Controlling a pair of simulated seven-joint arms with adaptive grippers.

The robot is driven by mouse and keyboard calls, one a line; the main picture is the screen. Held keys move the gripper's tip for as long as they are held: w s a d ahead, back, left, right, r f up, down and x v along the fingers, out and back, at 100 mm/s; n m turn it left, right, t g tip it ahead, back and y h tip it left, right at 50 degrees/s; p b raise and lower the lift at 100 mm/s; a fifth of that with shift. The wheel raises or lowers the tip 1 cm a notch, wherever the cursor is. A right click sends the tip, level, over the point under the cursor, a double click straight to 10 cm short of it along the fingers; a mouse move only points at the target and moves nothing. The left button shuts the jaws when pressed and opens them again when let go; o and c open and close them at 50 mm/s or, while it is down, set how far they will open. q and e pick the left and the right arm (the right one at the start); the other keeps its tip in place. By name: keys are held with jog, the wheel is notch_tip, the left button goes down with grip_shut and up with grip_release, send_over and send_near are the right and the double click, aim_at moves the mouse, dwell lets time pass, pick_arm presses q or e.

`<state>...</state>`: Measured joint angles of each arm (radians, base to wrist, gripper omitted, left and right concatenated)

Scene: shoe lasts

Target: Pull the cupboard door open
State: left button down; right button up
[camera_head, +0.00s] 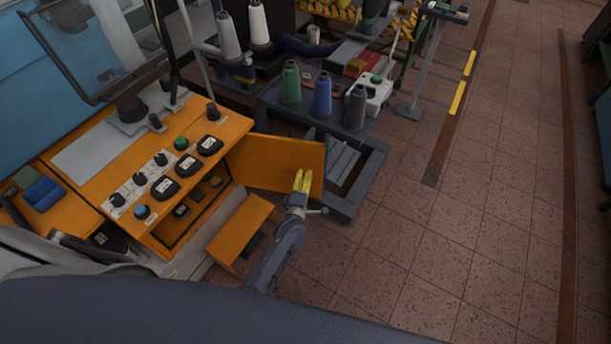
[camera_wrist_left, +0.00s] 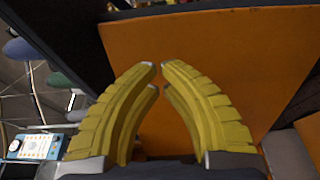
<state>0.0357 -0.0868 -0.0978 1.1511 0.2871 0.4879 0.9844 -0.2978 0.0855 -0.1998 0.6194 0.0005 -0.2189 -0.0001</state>
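The cupboard is the orange cabinet (camera_head: 190,205) at the left in the head view. Its orange door (camera_head: 275,160) stands swung out to the right, and the inside shows. My left gripper (camera_head: 304,172) is in front of the door near its right end. In the left wrist view the yellow fingers (camera_wrist_left: 158,68) curve toward each other with a narrow gap at the tips. The orange panel (camera_wrist_left: 215,60) fills the view beyond them. Nothing shows held between the fingers. Whether they touch the panel is unclear. My right gripper is not in view.
A dark cart (camera_head: 315,120) with green (camera_head: 291,83), blue (camera_head: 322,94) and grey (camera_head: 355,107) thread cones stands close behind the door. A lower orange box (camera_head: 240,232) sits beside the cabinet, left of my arm. The tiled floor (camera_head: 460,230) at the right is clear.

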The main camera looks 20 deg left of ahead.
pick_arm(q)
jog(key=s, duration=1.2)
jog(key=s+d+f+m+g+h, duration=0.1)
jog(key=s+f+m+g, duration=0.2)
jog(key=s+f+m, duration=0.35)
jog(key=s+d+f+m+g+h, duration=0.1)
jog(key=s+f+m+g, duration=0.25)
jog(key=f, duration=0.65)
jog(key=s+d+f+m+g+h, duration=0.1)
jog(key=s+f+m+g, duration=0.1)
jog(key=s+f+m, duration=0.5)
jog(key=s+a+f+m+g, duration=0.2)
jog(key=s+a+f, duration=0.2)
jog(key=s, duration=0.5)
jog(key=s+a+f+m+g+y, duration=0.1)
jog(key=s+a+f+g, duration=0.2)
jog(key=s+f, duration=0.4)
jog(key=s+a+f+m+g, duration=0.2)
jog(key=s+a+f, duration=0.3)
jog(key=s, duration=0.8)
jog(key=shift+f+m+g+y, duration=0.3)
jog(key=shift+g+y, duration=0.1)
jog(key=shift+g, duration=0.15)
